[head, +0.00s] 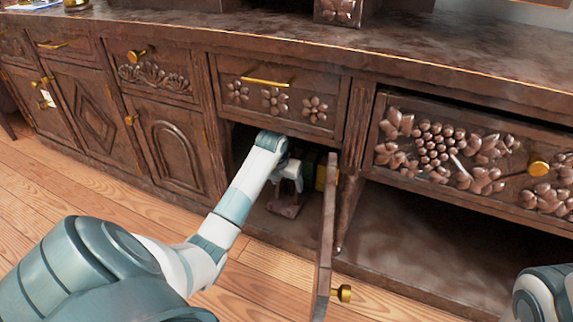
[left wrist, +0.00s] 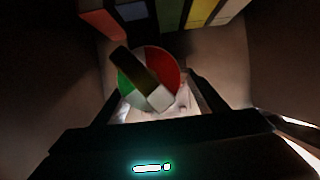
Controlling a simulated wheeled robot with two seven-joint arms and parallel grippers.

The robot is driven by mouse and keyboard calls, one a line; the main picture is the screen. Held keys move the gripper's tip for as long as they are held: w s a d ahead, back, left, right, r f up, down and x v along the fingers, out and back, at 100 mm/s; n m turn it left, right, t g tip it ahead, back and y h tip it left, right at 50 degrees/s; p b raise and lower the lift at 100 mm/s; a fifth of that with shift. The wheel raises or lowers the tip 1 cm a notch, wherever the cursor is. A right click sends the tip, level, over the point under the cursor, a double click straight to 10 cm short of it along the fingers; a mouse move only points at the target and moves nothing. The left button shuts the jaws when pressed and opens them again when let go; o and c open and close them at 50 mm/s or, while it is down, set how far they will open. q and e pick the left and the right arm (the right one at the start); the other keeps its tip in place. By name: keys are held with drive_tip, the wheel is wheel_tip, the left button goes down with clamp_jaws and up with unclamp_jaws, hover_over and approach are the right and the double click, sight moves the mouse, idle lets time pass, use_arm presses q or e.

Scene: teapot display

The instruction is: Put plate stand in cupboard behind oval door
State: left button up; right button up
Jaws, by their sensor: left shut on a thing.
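My left arm reaches into an open cupboard compartment (head: 262,212) below a flower-carved drawer. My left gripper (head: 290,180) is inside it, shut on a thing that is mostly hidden. A small brown wooden piece (head: 285,206), likely the plate stand, shows just below the gripper. In the left wrist view, a dark bar (left wrist: 133,68) crosses a round red, green and white thing (left wrist: 166,66) just beyond the fingers (left wrist: 158,105). The compartment's door (head: 326,240) stands open, seen nearly edge-on, so its carving is hidden. My right gripper is out of view.
Colored upright book-like things (left wrist: 168,14) stand at the back of the compartment. A brass knob (head: 342,293) sticks out from the open door. An arch-carved door (head: 180,155) to the left is shut. An open bay (head: 420,245) lies to the right.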

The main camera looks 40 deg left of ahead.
use_arm(q)
drive_tip(key=shift+f, duration=0.5)
drive_tip(key=o, duration=1.5)
drive_tip(key=shift+f, duration=0.1)
